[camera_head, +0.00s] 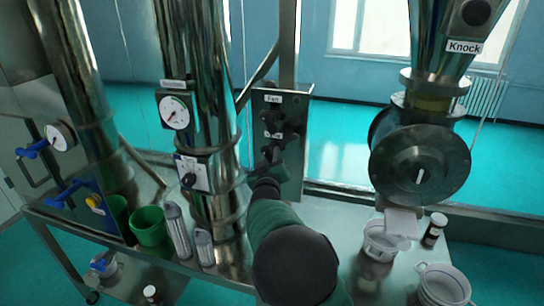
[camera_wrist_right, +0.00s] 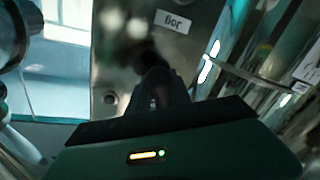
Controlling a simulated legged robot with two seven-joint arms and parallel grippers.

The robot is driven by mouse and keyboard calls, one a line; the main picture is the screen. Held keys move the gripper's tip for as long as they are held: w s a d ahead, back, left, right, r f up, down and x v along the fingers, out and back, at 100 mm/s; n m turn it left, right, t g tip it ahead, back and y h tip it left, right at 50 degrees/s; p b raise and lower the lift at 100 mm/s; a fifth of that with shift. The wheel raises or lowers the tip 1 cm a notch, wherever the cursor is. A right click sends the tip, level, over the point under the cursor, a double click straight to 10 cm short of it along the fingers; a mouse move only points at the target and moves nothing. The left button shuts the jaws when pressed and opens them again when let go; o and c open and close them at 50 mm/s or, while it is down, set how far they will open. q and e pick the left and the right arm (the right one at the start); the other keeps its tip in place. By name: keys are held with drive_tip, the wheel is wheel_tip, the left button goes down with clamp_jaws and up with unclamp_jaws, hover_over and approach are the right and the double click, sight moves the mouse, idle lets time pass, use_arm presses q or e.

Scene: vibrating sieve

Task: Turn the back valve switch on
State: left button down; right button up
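The metal switch panel (camera_head: 300,140) stands upright behind the bench, with a "Fan" label (camera_head: 273,98) at its top and black knobs below it. No label that I can read says back valve, so I cannot tell which switch that is. In the right wrist view the dark gripper fingers (camera_wrist_right: 155,85) are close to the panel, below a "Jog" label (camera_wrist_right: 174,21) shown upside down. The fingers overlap a dark knob; whether they grip it is unclear. My left gripper is out of view.
A steel column with a round gauge (camera_head: 174,112) and a dial plate (camera_head: 191,173) stands left of the panel. A round grey valve housing (camera_head: 420,167) is at right. A green cup (camera_head: 149,226), white tubs (camera_head: 380,240) and small bottles stand on the bench (camera_head: 330,210).

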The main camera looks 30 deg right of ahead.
drive_tip(key=shift+w+a+r, duration=0.15)
drive_tip(key=shift+w+a, duration=0.05)
drive_tip(key=shift+a, duration=0.2)
clamp_jaws()
drive_tip(key=shift+s+d, duration=0.1)
drive_tip(key=shift+d, duration=0.1)
drive_tip(key=shift+m+b, duration=0.4)
drive_tip(key=shift+b, duration=0.45)
drive_tip(key=m+h+b, duration=0.1)
drive_tip(key=m+b, duration=0.3)
drive_tip(key=b, duration=0.1)
drive_tip(key=m+h+b, duration=0.1)
drive_tip(key=m+b, duration=0.3)
drive_tip(key=b, duration=0.2)
drive_tip(key=shift+m+t, duration=0.3)
drive_tip(key=shift+m, duration=0.1)
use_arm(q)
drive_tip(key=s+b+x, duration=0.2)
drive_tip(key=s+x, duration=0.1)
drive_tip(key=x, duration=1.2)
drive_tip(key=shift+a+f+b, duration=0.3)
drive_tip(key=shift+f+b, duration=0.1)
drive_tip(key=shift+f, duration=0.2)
use_arm(e)
drive_tip(key=shift+m+h, duration=0.6)
drive_tip(key=shift+m, duration=1.3)
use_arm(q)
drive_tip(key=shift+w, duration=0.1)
